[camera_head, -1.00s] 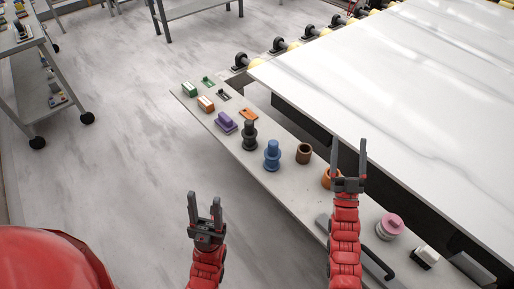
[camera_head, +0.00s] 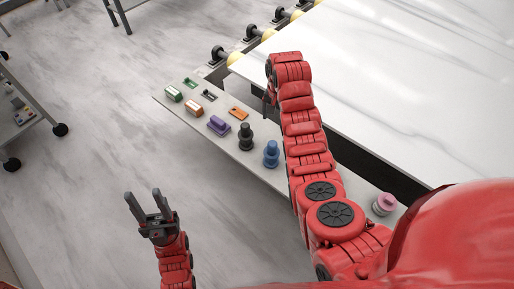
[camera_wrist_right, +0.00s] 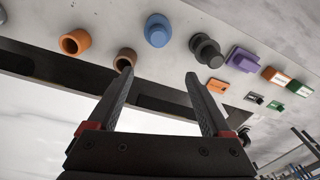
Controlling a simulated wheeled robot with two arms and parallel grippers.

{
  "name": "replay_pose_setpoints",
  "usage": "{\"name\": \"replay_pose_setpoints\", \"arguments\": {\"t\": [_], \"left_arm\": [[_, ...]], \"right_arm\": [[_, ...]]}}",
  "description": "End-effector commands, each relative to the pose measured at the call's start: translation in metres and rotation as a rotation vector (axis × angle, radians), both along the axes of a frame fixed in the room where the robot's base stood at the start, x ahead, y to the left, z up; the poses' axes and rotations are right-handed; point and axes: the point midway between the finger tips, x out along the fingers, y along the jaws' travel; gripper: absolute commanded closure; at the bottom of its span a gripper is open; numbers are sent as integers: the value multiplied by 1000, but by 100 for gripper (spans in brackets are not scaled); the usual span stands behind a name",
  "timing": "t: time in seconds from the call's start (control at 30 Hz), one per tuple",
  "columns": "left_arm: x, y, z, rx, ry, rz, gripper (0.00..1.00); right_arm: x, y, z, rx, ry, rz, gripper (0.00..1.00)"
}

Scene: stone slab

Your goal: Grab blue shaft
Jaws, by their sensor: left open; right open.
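The blue shaft (camera_head: 271,153) stands upright on the grey shelf, just left of my right arm in the head view. It also shows in the right wrist view (camera_wrist_right: 157,30), at the top centre. My right gripper (camera_wrist_right: 160,75) is open and empty, with the shaft beyond its fingertips and apart from them. In the head view the right arm reaches forward over the shelf, and its gripper is mostly hidden behind the arm. My left gripper (camera_head: 151,203) is open and empty over the floor, left of the shelf.
A black shaft (camera_head: 245,136) stands beside the blue one. A purple block (camera_head: 218,125), an orange ring (camera_wrist_right: 74,42) and a brown ring (camera_wrist_right: 125,58) are also on the shelf. A pink part (camera_head: 384,204) stands to the right. The white slab (camera_head: 400,90) borders the shelf.

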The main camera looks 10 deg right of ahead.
Motion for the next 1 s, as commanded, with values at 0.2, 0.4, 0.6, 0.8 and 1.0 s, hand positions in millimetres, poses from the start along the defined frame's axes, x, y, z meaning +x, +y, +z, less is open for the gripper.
{"name": "replay_pose_setpoints", "arguments": {"t": [0.2,0.4,0.6,0.8,1.0], "left_arm": [[0,0,-15,0,0,0,50],[0,0,-57,0,1,0,50],[0,0,-92,0,0,0,50],[0,0,-80,0,0,0,50],[0,0,-70,0,0,0,50]], "right_arm": [[-15,0,-11,12,71,-19,17],[-14,1,-58,11,67,-18,17],[-13,1,-94,11,64,-16,17],[-14,2,-108,11,66,-15,17],[-15,2,-118,11,69,-15,17]]}}
